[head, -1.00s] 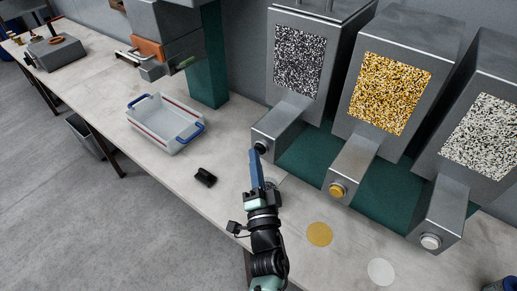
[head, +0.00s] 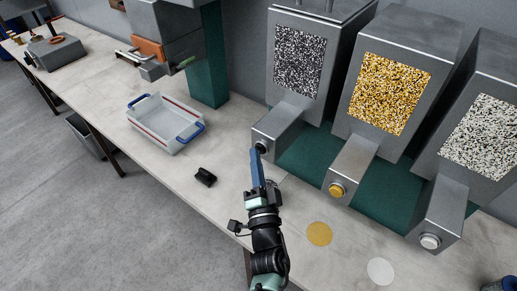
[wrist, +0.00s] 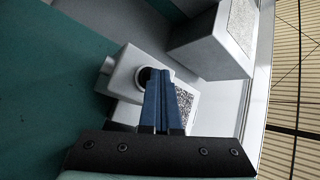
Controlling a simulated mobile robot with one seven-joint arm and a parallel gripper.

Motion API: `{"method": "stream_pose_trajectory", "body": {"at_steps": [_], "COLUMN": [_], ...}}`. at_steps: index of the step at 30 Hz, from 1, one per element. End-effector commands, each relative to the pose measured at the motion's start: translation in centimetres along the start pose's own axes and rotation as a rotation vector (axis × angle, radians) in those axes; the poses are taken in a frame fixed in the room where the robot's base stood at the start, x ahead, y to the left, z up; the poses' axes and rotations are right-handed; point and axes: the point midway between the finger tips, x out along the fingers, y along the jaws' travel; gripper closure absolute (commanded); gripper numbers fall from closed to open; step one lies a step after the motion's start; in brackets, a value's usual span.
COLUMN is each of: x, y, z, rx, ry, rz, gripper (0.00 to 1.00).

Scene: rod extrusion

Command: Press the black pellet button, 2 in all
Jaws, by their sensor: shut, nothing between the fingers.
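The black pellet button (head: 262,147) sits on the front end of the grey spout arm of the leftmost dispenser (head: 299,62), whose window shows black and white pellets. My gripper (head: 255,153) is shut and empty, with its blue fingertips right at the button. In the wrist view the black button (wrist: 143,74) shows as a dark ring partly hidden behind the blue fingers (wrist: 160,76). I cannot tell whether the tips touch the button or press it in.
A yellow button (head: 337,190) and a white button (head: 430,241) sit on the dispensers to the right. A clear bin with blue handles (head: 165,124) and a small black object (head: 205,177) stand on the table to the left. Yellow (head: 319,234) and white (head: 381,271) discs mark the tabletop.

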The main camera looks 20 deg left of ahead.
Motion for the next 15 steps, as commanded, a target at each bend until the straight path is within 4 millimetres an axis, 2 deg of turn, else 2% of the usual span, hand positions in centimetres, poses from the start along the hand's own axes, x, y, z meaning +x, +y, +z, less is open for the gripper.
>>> {"method": "stream_pose_trajectory", "body": {"at_steps": [7,15], "x": [-0.95,-1.06], "y": [-0.71,-0.77], "z": [0.60,0.72], "rx": [0.002,0.000], "ry": [0.000,0.001], "rz": [0.001,0.000], "gripper": [1.00,1.00]}}
